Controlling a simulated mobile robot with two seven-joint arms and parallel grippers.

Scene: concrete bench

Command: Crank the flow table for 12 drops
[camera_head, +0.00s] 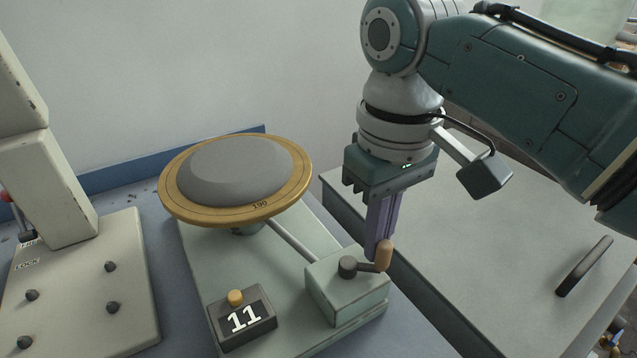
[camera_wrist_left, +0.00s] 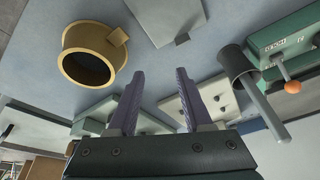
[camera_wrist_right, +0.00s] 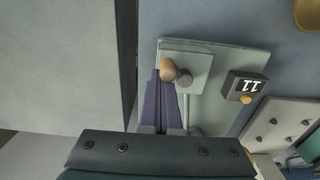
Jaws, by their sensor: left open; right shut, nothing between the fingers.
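The flow table has a round brass top (camera_head: 175,207) marked 190, with a low grey mound (camera_head: 235,170) on it. Its pale green crank box (camera_head: 345,300) stands at the front right, with a dark hub and a crank arm ending in a wooden knob (camera_head: 384,255). The counter (camera_head: 243,318) reads 11; it also shows in the right wrist view (camera_wrist_right: 245,87). My right gripper (camera_head: 374,252) is shut and points down right beside the knob (camera_wrist_right: 168,70); I cannot tell whether they touch. My left gripper (camera_wrist_left: 160,74) is open and empty, away from the flow table.
A pale machine base (camera_head: 100,285) with several dark knobs stands at left. A grey cabinet (camera_head: 490,270) with a dark handle lies at right. The left wrist view shows a brass ring (camera_wrist_left: 72,45), a grey plate (camera_wrist_left: 165,15) and an orange-tipped lever (camera_wrist_left: 291,87).

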